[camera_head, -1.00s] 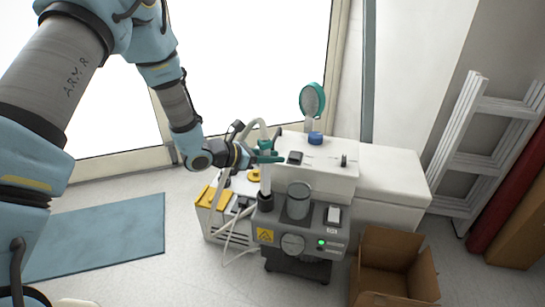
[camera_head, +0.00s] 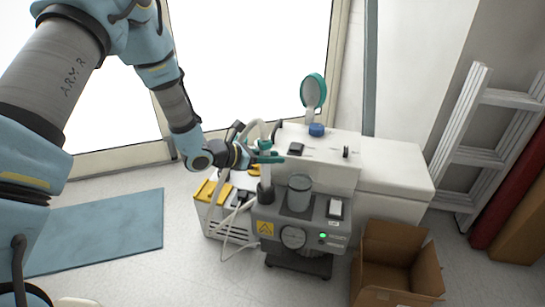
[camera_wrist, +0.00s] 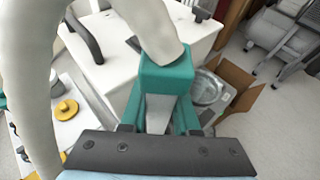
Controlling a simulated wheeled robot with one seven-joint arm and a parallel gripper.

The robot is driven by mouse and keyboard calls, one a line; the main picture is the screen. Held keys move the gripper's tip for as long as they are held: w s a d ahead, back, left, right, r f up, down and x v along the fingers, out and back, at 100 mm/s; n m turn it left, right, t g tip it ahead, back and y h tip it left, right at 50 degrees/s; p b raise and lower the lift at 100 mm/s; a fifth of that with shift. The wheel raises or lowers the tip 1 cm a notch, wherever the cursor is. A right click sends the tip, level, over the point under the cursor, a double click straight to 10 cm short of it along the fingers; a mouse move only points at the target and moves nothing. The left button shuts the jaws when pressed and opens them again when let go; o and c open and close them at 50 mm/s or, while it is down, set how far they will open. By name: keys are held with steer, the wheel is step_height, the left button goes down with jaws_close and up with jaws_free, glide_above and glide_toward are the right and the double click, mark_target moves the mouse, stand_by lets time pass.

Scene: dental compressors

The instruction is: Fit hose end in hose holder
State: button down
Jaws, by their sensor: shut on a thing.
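My gripper (camera_head: 266,157) is shut on the hose end, whose teal collar (camera_wrist: 165,75) sits between the teal fingers in the wrist view. The pale hose (camera_wrist: 38,80) loops up from it and past the left of that view. In the head view, a grey tube hangs below the fingers, over the dark cup-like hose holder (camera_head: 265,192) at the left of the grey compressor unit (camera_head: 300,225). The tube's lower tip meets or overlaps the holder's mouth; I cannot tell how deep it sits. The holder is hidden in the wrist view.
A white cabinet (camera_head: 385,180) stands behind the unit, with a round teal-rimmed item (camera_head: 313,90) on top. A white machine with yellow parts (camera_head: 207,192) is at the left. An open cardboard box (camera_head: 397,270) lies at the right, near a ladder (camera_head: 490,150).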

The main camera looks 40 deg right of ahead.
steer(key=shift+f+b, duration=0.95)
steer(key=shift+f, duration=0.15)
steer(key=c, duration=0.6)
jaws_free()
steer(key=shift+w+a+r, duration=0.1)
steer(key=p+v, duration=0.1)
steer(key=v, duration=0.9)
steer(key=shift+a+r, duration=0.15)
steer(key=shift+a, duration=0.1)
